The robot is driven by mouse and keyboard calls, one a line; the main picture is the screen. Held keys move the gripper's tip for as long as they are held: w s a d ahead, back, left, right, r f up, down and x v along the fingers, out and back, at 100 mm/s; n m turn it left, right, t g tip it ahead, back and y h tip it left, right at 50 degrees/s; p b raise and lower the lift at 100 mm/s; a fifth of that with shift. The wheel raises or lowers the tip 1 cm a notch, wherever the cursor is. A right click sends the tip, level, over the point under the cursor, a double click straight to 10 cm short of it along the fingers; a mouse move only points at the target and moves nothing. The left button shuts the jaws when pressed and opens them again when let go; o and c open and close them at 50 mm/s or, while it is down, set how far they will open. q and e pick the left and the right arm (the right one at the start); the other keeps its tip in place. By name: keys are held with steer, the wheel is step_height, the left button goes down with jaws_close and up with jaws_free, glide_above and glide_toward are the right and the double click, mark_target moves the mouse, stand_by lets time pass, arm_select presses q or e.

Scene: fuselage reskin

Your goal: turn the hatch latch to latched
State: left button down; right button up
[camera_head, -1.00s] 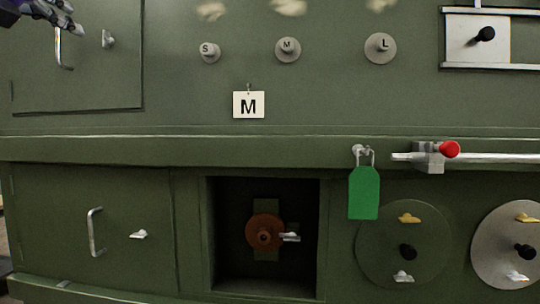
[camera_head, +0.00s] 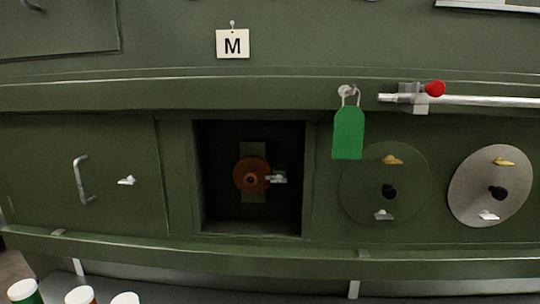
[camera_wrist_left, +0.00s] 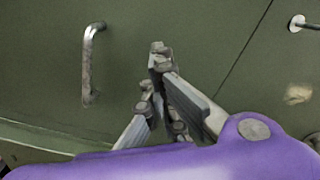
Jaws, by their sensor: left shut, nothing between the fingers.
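In the wrist view my left gripper (camera_wrist_left: 160,55) is shut and empty, in front of a green hatch panel (camera_wrist_left: 205,35) with a bent metal handle (camera_wrist_left: 88,60). The handle is to the left of the fingers and apart from them. No latch shows clearly there; the fingers may hide it, and I cannot tell whether they touch it. In the head view only the lower part of the upper-left hatch (camera_head: 60,32) shows. A lower-left panel has a handle (camera_head: 80,180) and a small pale latch knob (camera_head: 127,181), roughly level. My right gripper is not in view.
An open dark recess (camera_head: 215,140) holds a brown round fitting (camera_head: 250,175). Two round covers (camera_head: 490,185) are at right. Several white-lidded containers (camera_head: 78,295) stand at the lower left.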

arm_select(q)
steer(key=shift+a, duration=0.1)
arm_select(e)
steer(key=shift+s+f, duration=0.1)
arm_select(q)
steer(key=shift+w+f, duration=0.1)
steer(key=shift+f, duration=0.15)
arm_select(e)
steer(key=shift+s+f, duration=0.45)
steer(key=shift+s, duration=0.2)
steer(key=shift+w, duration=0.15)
arm_select(q)
steer(key=shift+w+d+r+b, duration=0.1)
steer(key=shift+d+r+b, duration=0.15)
steer(key=shift+d+b, duration=0.35)
steer(key=shift+w+d+r+b, duration=0.1)
steer(key=shift+d+r+b, duration=0.1)
steer(key=shift+d+b, duration=0.35)
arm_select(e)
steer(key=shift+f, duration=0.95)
arm_select(q)
steer(key=shift+s+d+r, duration=0.1)
steer(key=shift+d+r, duration=0.05)
steer(key=shift+r, duration=0.15)
